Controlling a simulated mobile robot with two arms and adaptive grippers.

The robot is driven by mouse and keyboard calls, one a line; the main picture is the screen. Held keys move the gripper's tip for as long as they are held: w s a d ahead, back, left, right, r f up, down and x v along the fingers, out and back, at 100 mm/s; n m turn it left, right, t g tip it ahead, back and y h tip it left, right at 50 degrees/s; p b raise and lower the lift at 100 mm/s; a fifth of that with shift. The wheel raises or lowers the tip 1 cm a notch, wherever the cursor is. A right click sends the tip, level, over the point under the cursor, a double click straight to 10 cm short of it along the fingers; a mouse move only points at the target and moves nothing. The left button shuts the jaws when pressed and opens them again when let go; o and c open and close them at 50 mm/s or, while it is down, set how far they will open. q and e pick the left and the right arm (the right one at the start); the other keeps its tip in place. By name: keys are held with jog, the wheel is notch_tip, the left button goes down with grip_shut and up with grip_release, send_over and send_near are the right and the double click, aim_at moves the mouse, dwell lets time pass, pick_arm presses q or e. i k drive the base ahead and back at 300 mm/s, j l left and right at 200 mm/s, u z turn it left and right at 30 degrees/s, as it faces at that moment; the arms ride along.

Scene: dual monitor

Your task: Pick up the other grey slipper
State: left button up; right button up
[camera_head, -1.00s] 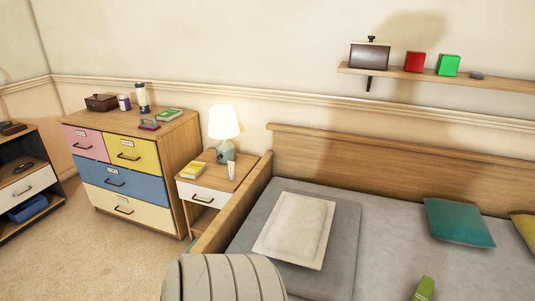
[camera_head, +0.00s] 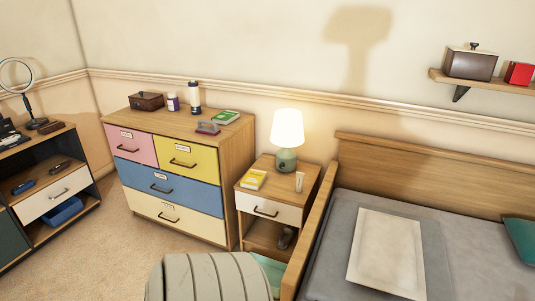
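A small dark grey object (camera_head: 285,238) sits in the open lower compartment of the nightstand (camera_head: 310,192). It may be a grey slipper, but it is too small and shaded to be sure. I see no other clear slipper. Neither of my grippers is in view, so I cannot see whether they hold anything.
A bed (camera_head: 450,243) with a wooden headboard is at right. A dresser (camera_head: 240,172) with coloured drawers stands left of the nightstand, which bears a lit lamp (camera_head: 287,128). A dark cabinet (camera_head: 88,182) is at far left. Open carpet (camera_head: 112,255) lies in front.

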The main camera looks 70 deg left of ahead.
aim_at(288, 232)
jog(key=u, duration=2.1)
jog(key=i+j, duration=0.15)
jog(key=j+z, duration=0.05)
